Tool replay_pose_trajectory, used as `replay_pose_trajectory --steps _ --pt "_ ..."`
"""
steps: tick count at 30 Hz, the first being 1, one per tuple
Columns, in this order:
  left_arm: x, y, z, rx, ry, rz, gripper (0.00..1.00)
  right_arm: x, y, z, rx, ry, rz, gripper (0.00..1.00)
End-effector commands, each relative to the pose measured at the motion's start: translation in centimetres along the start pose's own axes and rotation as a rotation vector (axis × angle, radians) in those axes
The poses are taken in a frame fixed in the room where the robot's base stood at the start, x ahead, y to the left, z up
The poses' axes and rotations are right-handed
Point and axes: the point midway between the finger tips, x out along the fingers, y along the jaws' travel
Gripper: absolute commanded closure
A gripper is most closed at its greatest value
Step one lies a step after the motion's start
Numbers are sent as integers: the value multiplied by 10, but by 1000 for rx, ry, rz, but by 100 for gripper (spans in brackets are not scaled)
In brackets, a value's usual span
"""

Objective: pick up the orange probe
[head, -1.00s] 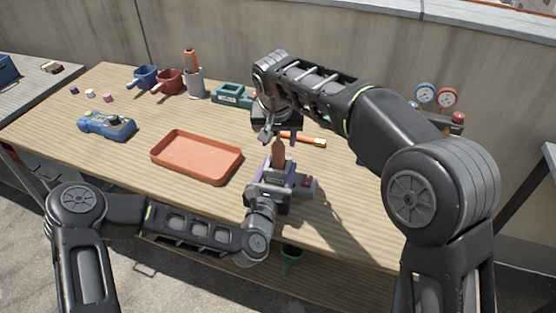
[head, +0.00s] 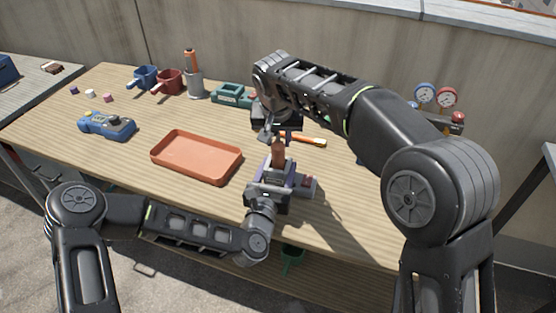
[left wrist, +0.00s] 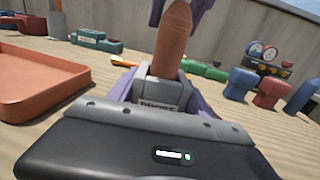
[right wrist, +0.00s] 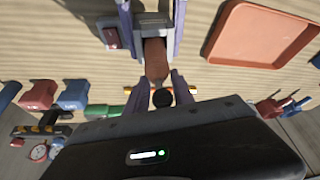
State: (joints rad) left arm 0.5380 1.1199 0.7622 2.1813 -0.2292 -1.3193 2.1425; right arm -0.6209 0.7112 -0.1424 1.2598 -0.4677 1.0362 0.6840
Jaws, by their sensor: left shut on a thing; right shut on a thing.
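A brown-orange, tapering piece (head: 278,153) stands upright between my two grippers above the table. My left gripper (head: 275,166) is shut on its lower part from below. It fills the space between the left fingers in the left wrist view (left wrist: 173,40). My right gripper (head: 277,135) is shut on its upper end from above; in the right wrist view the piece (right wrist: 155,62) has a dark round end between the right fingers. A slim orange stick (head: 311,141) lies on the table behind the grippers, partly hidden. I cannot tell which of these is the probe.
An orange tray (head: 197,179) lies left of the grippers. A gauge set (head: 437,100) is at right.

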Motion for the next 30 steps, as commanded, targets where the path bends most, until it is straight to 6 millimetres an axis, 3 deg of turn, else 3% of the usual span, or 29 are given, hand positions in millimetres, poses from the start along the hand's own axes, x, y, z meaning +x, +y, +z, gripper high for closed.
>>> replay_pose_trajectory --steps 7,30 --pt "0 0 0 0 0 0 96 0 0 0 0 0 0 100" --pt "0 0 0 0 0 0 96 0 0 0 0 -1 0 100"
